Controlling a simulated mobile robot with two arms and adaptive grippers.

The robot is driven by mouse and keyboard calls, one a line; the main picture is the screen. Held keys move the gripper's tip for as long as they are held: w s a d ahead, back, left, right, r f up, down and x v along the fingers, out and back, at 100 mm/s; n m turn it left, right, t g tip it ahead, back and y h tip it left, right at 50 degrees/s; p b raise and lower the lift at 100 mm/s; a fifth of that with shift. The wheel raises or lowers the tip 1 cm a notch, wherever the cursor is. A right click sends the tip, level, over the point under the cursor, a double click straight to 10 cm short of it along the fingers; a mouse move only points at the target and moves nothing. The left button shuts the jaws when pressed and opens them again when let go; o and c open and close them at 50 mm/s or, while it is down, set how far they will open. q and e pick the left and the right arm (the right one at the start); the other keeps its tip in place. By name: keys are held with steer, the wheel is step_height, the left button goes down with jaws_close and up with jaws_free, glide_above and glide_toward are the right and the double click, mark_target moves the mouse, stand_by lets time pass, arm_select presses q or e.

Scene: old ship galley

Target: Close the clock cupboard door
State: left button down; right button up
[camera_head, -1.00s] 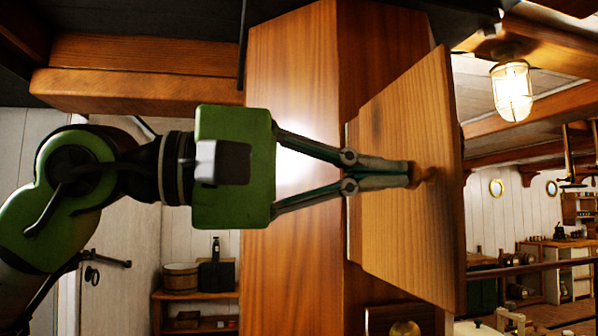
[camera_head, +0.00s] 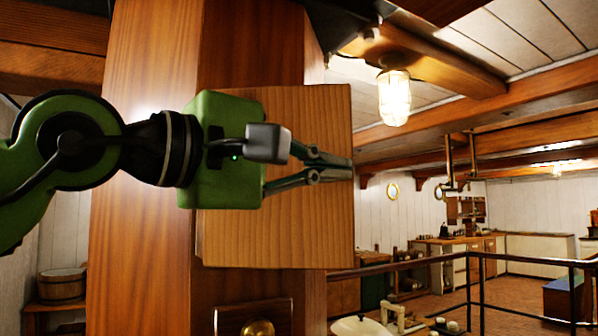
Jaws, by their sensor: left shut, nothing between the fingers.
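The clock cupboard (camera_head: 145,235) is a tall reddish wooden case on the left. Its lighter wooden door (camera_head: 300,235) shows nearly face-on, and its right edge overhangs the case. It looks open, but the gap behind it is hidden. My left gripper (camera_head: 345,166) is shut and empty in front of the door. Its fingertips are near the door's right edge; I cannot tell whether they touch it. The gripper body covers the door's left part. No knob shows on the door now. My right gripper is not in view.
A lower panel with a round brass piece (camera_head: 258,328) is below the door. A dark railing (camera_head: 470,255) runs across the right. A caged lamp (camera_head: 394,97) hangs from the ceiling. A wooden tub (camera_head: 62,285) stands at lower left.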

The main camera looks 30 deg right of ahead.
arm_select(q)
steer(key=w+d+n+t, duration=0.1)
steer(key=d+t, duration=0.1)
steer(key=w+d+n+t+y, duration=0.1)
steer(key=t, duration=0.1)
steer(key=shift+w+d+n+b, duration=0.35)
steer(key=shift+w+n, duration=0.05)
steer(key=w+d+p, duration=0.3)
steer(key=w, duration=0.3)
steer(key=shift+w+d+p, duration=0.3)
steer(key=shift+w+d, duration=0.1)
steer(key=shift+s, duration=0.1)
